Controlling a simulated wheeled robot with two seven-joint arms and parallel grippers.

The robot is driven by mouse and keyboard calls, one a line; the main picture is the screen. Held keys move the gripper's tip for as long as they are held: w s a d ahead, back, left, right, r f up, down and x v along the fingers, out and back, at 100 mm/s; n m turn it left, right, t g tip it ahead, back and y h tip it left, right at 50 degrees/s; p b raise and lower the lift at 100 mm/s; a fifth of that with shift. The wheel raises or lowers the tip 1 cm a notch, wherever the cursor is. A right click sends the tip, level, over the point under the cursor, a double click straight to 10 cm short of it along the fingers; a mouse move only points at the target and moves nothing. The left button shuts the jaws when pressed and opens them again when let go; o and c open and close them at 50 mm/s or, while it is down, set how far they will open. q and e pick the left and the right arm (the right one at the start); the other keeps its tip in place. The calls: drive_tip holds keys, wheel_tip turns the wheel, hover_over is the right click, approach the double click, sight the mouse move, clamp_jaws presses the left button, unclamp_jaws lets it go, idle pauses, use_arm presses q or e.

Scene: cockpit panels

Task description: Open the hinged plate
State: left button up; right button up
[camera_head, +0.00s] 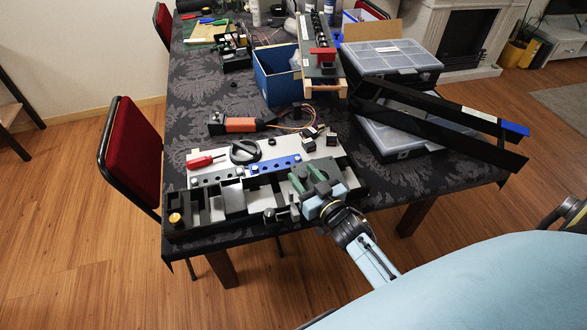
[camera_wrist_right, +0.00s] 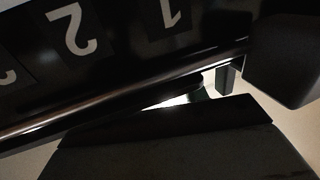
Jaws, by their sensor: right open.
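The cockpit panel (camera_head: 235,200) lies along the front edge of the table, with a grey-white top, a blue strip, dark slots, knobs and a red-handled part. I cannot tell for sure which part is the hinged plate in the head view. The right wrist view shows a black plate (camera_wrist_right: 120,45) with white numerals 1 and 2, close up, and a shiny dark rod along its lower edge. My right gripper (camera_head: 309,178), with green fingers, is open at the right end of the panel. I cannot tell whether it touches it. My left gripper is out of view.
A blue bin (camera_head: 275,78), grey-lidded cases (camera_head: 390,58) and long black bars (camera_head: 440,120) stand behind and right of the panel. An orange-and-black tool (camera_head: 240,125) lies just behind it. A red chair (camera_head: 133,150) stands at the left table edge.

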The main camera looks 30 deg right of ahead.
drive_tip(key=shift+w, duration=0.6)
drive_tip(key=shift+s, duration=0.1)
clamp_jaws()
